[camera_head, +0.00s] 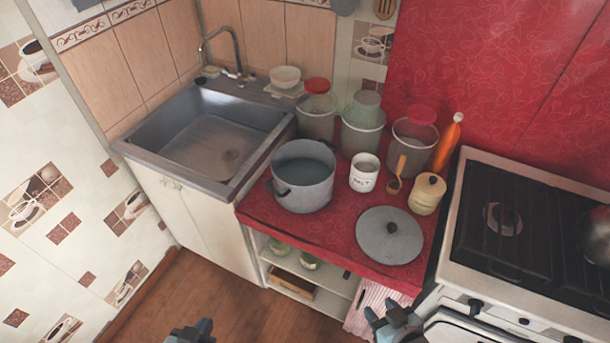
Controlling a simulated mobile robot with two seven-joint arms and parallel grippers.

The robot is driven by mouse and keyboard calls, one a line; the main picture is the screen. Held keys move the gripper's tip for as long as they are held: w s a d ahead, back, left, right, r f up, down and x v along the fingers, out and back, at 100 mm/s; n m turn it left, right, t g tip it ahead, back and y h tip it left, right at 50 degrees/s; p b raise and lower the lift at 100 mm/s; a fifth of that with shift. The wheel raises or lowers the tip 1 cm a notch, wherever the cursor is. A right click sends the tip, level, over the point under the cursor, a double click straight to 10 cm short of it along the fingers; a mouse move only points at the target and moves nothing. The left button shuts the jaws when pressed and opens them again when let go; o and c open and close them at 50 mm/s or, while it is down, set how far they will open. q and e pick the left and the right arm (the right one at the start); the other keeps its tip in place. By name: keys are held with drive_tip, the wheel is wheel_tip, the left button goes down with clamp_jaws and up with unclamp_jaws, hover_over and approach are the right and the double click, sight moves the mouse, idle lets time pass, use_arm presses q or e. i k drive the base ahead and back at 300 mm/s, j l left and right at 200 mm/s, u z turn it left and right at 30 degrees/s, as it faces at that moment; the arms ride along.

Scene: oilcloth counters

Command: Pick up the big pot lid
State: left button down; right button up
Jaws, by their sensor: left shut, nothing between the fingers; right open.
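The big pot lid (375,240) is a flat grey disc with a dark knob in its middle. It lies on the red counter (328,228) near the front edge. A large grey pot (306,190) stands open on the same counter, left of and behind the lid. My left gripper (200,326) is shut and empty at the bottom of the view, over the floor and well left of the lid. My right gripper (383,318) is open and empty, in front of the counter and below the lid in the picture, apart from it.
A white salt mug (364,175), a cream jar (427,194), a wooden spoon (397,175) and several canisters stand behind the lid. An orange bottle (448,142) stands by the stove (512,226) at right. The sink (213,135) is at left. A striped towel (372,304) hangs below the counter.

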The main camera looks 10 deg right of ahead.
sight(388, 235)
drive_tip(key=z, duration=0.9)
